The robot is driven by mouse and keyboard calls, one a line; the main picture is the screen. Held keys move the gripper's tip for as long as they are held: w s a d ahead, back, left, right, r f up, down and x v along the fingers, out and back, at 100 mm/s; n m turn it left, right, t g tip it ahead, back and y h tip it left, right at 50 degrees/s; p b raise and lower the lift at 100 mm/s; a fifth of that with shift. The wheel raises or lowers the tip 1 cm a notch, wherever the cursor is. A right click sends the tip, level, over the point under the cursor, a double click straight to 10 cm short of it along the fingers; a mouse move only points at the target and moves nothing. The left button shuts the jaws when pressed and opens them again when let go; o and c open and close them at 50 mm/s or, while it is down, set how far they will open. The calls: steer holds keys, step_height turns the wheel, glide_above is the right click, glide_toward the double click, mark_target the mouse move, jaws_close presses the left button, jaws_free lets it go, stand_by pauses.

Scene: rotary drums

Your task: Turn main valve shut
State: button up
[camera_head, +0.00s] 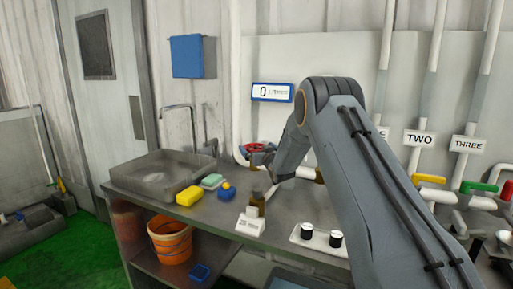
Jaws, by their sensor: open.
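A red valve wheel (255,147) sits low on the white pipework at the wall, behind the bench; I take it for the main valve. My gripper (265,159) is at the wheel's lower right, very close to it, and is open. I cannot tell whether the fingers touch the wheel or straddle its rim. My grey arm (375,175) reaches in from the lower right and hides part of the wall and pipes behind it.
The bench holds a grey sink (162,181), a yellow sponge (189,196), a brown bottle (256,198) and a white tray (318,247) with black-capped jars. Pipes with a yellow handle (429,178) and a green handle (479,187) stand at right. An orange bucket (170,241) is below.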

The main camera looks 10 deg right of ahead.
steer(key=shift+w+a, duration=0.2)
steer(key=shift+w, duration=0.15)
steer(key=shift+c, duration=0.3)
steer(key=c, duration=0.8)
steer(key=shift+h, duration=0.3)
steer(key=m+h+b, duration=0.2)
steer(key=shift+a+r+h+b, duration=0.1)
steer(key=shift+a+h+b, duration=0.2)
steer(key=shift+h, duration=0.1)
steer(key=shift+r+m+h+b, duration=0.1)
steer(key=shift+m+h+b, duration=1)
steer(key=shift+h, duration=0.8)
steer(key=shift+m, duration=0.3)
